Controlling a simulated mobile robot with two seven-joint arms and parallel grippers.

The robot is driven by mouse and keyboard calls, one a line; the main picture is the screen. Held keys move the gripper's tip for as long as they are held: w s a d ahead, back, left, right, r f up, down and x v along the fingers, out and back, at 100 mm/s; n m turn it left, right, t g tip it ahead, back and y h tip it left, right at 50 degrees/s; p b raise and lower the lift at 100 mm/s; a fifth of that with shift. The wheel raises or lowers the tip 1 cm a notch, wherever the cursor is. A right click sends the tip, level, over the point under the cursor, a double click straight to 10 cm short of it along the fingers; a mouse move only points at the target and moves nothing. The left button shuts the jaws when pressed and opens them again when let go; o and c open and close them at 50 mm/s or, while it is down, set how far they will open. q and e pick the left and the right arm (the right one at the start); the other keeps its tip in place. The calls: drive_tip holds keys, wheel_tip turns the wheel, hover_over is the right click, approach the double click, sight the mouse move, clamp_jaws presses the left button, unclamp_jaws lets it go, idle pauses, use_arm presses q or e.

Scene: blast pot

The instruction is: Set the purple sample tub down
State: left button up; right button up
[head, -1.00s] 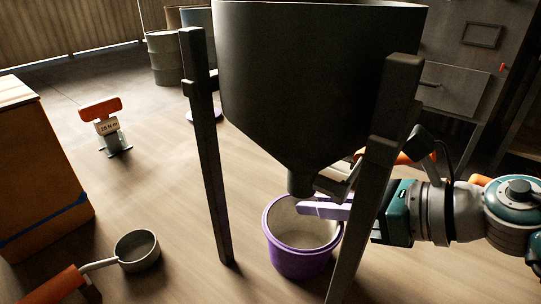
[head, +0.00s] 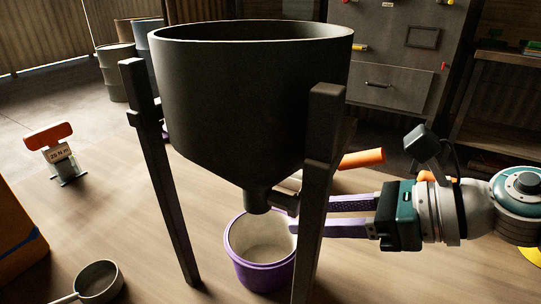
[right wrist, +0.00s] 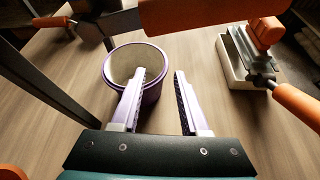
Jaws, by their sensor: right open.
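The purple sample tub (head: 259,270), pale inside and empty as far as I see, stands upright on the wooden surface below the hopper's spout. My right gripper (head: 296,214) is open, just right of the tub, partly behind a dark leg. In the right wrist view the tub (right wrist: 152,96) lies ahead and left of the open right gripper (right wrist: 160,74). The left finger overlaps the tub's right rim in the picture; I cannot tell whether it touches. Bare wood shows between the fingers. My left gripper is out of view.
A dark hopper (head: 250,95) on dark legs stands over the tub, with a leg (head: 318,190) close to my right gripper. A metal scoop (head: 98,281) lies at the lower left. A white bin (right wrist: 236,70) stands right of my fingers. An orange-topped stand (head: 60,155) is far left.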

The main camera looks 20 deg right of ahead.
drive_tip(key=v, duration=0.6)
